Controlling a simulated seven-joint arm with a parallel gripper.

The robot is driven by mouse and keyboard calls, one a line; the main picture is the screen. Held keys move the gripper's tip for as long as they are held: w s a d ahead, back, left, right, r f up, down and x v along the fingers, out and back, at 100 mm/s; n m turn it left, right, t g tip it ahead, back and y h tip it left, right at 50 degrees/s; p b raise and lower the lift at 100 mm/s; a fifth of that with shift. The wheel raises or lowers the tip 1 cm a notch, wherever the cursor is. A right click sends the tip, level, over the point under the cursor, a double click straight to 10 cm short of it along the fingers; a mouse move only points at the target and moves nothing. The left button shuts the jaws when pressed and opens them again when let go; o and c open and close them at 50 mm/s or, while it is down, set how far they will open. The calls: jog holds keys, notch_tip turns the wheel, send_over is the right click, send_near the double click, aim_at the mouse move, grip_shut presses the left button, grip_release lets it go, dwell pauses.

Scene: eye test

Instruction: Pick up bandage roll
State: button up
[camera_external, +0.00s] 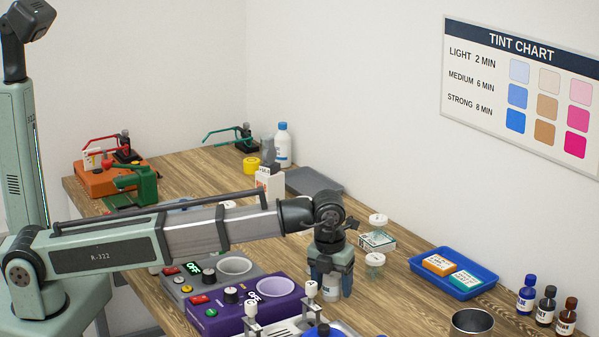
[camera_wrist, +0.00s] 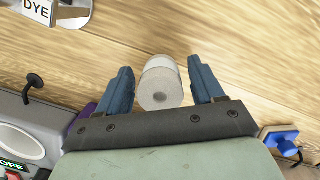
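A white roll with a small hole in its end, which looks like the bandage roll (camera_wrist: 160,90), lies between the fingers of my gripper (camera_wrist: 161,72) in the wrist view. A blue-grey finger stands on each side of it. A narrow gap seems to show between the roll and each finger, so the fingers are open around it. In the external view my gripper (camera_external: 331,288) points down low over the wooden table, and a pale thing shows between its fingers. How far the fingertips are above the table is hard to tell.
A grey device (camera_external: 202,273) and a purple device (camera_external: 235,315) stand left of my gripper. Clear jars (camera_external: 375,262) and a box (camera_external: 377,241) are to its right. A blue tray (camera_external: 483,287) and small bottles (camera_external: 545,307) stand farther right. A label reading DYE (camera_wrist: 36,10) shows in the wrist view.

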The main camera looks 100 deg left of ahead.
jog(key=c, duration=0.9)
jog(key=shift+c, duration=0.2)
